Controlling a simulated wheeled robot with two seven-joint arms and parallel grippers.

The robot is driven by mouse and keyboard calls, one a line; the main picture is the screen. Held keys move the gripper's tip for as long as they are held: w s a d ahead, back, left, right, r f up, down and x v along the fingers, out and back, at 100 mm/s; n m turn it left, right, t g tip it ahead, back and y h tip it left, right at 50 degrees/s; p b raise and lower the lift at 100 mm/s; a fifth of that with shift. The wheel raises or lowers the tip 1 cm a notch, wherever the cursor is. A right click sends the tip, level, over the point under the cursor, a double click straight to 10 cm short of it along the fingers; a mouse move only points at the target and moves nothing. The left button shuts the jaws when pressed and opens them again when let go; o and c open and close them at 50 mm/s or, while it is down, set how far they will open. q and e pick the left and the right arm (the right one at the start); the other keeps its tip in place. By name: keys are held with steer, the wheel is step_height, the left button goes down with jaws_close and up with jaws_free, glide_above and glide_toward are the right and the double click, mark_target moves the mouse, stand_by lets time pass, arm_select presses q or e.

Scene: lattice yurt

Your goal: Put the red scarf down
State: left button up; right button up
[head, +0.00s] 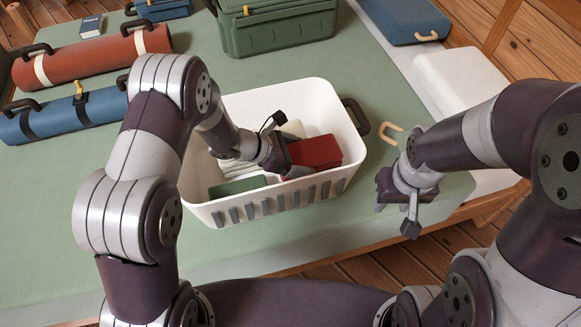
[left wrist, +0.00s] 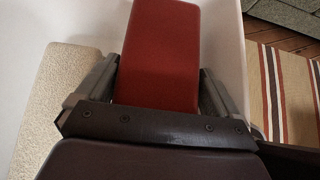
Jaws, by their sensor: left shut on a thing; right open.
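The red scarf (head: 316,152) is a folded red block inside the white basket (head: 268,206), toward its right side. My left gripper (head: 284,160) reaches down into the basket and is shut on the scarf. In the left wrist view the red scarf (left wrist: 160,55) sits between the two grey fingers of my left gripper (left wrist: 160,92). Whether the scarf touches the basket floor is hidden. My right gripper (head: 392,206) is open and empty, outside the basket to its right, above the green table's edge.
A green folded item (head: 238,186) and a cream folded item (head: 236,168) lie in the basket left of the scarf. The basket has a dark handle (head: 356,116) at right. A white block (head: 458,85) stands at right. Red and blue rolls (head: 88,58) lie at far left.

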arm_select(q)
step_height(320, 180, down, 4)
steer(key=shift+f+b, duration=0.1)
steer(key=shift+b, duration=0.2)
steer(key=shift+f+b, duration=0.5)
steer(key=shift+b, duration=0.15)
steer(key=o, duration=0.9)
steer(key=shift+r+p, duration=0.3)
steer(key=shift+p, duration=0.05)
steer(key=shift+r+p, duration=0.85)
steer(key=v, duration=1.1)
steer(key=shift+s+a+f+p, duration=0.2)
steer(key=shift+a+f+p, duration=0.1)
steer(key=shift+a, duration=0.1)
